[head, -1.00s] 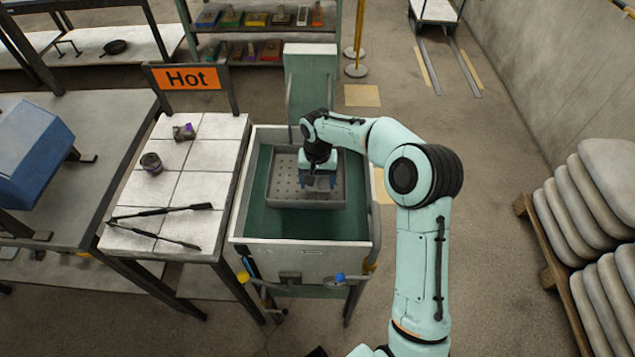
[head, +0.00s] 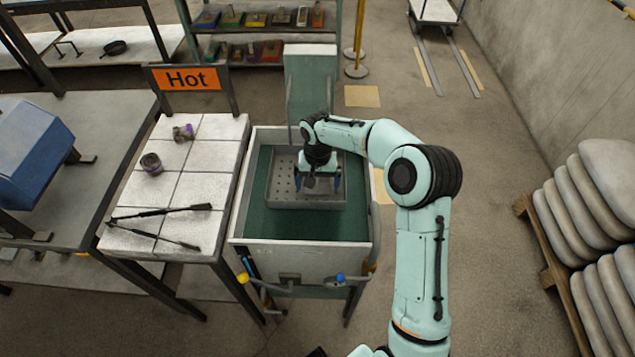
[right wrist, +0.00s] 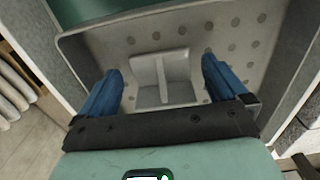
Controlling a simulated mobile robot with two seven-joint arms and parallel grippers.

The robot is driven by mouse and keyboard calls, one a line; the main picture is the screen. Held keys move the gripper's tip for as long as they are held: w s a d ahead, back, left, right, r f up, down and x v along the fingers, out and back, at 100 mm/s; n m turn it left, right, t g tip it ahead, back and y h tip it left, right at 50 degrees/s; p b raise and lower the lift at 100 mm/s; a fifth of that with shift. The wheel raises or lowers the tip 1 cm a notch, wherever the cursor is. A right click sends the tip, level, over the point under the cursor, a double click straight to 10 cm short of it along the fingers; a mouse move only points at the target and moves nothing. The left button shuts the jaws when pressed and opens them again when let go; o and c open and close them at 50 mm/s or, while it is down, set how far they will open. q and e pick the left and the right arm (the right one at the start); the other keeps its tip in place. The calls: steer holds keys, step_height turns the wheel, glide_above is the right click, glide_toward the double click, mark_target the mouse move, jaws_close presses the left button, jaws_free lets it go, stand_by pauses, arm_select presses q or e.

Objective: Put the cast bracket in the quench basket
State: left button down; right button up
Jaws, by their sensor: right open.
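The cast bracket (right wrist: 163,80) is a grey angled piece with a middle rib. In the right wrist view it lies on the perforated floor of the quench basket (right wrist: 120,46). In the head view the basket (head: 300,204) is a grey tray inside the green-lined tank. My right gripper (head: 319,188) is down inside the basket. Its two blue fingers (right wrist: 162,72) are open, one on each side of the bracket, with a gap showing on both sides. In the head view the wrist hides most of the bracket. My left gripper is out of view.
The quench tank's pale rim (head: 300,245) surrounds the basket. A white-tiled table (head: 195,190) with a "Hot" sign (head: 190,78) stands to its left, holding two small parts (head: 183,132) and tongs (head: 160,211). Stacked sacks (head: 575,215) stand at the right.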

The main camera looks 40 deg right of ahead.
mark_target(318, 186)
step_height(318, 186, up, 12)
steer(key=p, duration=0.1)
steer(key=shift+f, duration=0.2)
stand_by(0.5)
